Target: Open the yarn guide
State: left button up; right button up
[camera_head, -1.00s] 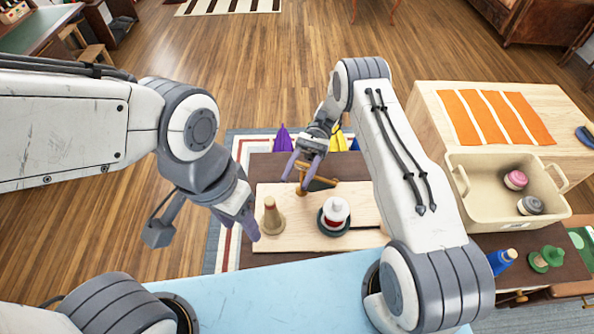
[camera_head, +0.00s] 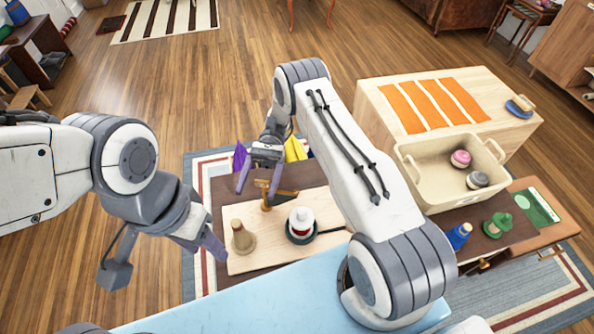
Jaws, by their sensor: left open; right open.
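The yarn guide (camera_head: 284,194) is a small brown fitting with a post and a short dark arm pointing right. It stands at the back of a pale wooden board (camera_head: 290,260). My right gripper (camera_head: 257,191) is open over the guide, its fingers pointing down on either side of the post's top; I cannot tell whether they touch it. The gripper hides part of the guide. My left gripper (camera_head: 207,247) is left of a tan cone (camera_head: 242,237), apart from the guide; its finger gap is hard to see.
A beige bin (camera_head: 430,185) with two yarn balls is at right. A blue bottle (camera_head: 459,235) and a green item (camera_head: 497,225) stand below it.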

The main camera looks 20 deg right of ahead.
pick_arm(q)
jog(key=shift+f+b, duration=0.15)
jog(key=shift+b, duration=0.65)
pick_arm(e)
jog(key=s+d+r, duration=0.7)
jog(key=d, duration=0.2)
jog(key=shift+d+r, duration=0.15)
jog(key=shift+r, duration=0.25)
jog(key=shift+s, duration=0.1)
